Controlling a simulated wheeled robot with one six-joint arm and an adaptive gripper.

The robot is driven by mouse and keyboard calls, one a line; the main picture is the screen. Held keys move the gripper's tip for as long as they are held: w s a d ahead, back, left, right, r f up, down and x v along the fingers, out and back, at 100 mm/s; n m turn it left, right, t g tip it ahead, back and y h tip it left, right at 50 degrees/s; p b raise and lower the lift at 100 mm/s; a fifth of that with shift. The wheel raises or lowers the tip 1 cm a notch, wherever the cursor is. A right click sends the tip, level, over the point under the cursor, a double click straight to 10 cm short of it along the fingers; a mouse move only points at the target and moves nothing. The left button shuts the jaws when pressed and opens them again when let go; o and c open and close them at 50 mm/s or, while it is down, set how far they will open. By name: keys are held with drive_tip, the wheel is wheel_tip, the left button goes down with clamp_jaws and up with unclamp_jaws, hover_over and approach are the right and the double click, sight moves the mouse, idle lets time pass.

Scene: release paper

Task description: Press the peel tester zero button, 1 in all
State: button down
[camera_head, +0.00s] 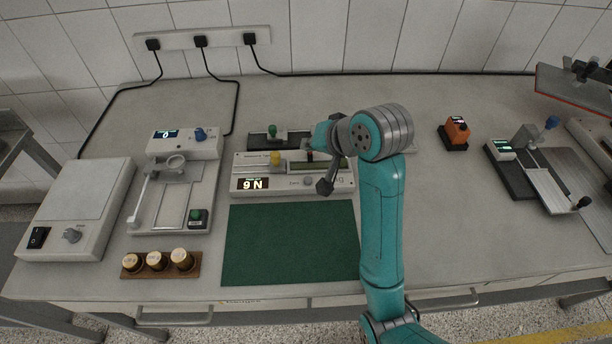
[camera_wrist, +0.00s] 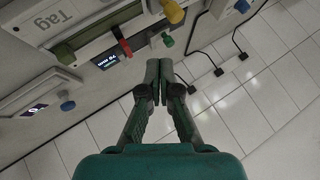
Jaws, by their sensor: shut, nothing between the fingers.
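The long pale instrument (camera_head: 243,163) in the middle of the bench has a lit display (camera_head: 252,184) with an N, a yellow knob (camera_head: 275,158) and a small round grey button (camera_head: 308,181); it looks like the peel tester. I cannot read a zero label. The wrist view shows a pale instrument with a yellow knob (camera_wrist: 173,12), a red part (camera_wrist: 125,47) and a green knob (camera_wrist: 167,42). My gripper (camera_wrist: 160,68) is shut and empty, with its tips close to the green knob in that picture; contact cannot be told. My wrist partly covers the instrument in the head view.
A dark green mat (camera_head: 290,245) lies in front. Left are a tray device (camera_head: 210,150), a white scale (camera_head: 85,190) and a wooden rack (camera_head: 195,268) with 3 capped jars. Right are an orange block (camera_head: 457,129) and a clamp device (camera_head: 525,180). The right front bench is clear.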

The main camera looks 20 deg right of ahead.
sight(310, 181)
drive_tip(key=shift+f, duration=4.4)
drive_tip(key=shift+f, duration=0.15)
drive_tip(key=shift+f, duration=0.3)
drive_tip(key=shift+f, duration=0.5)
drive_tip(key=shift+r, duration=0.95)
drive_tip(key=shift+r, duration=2.5)
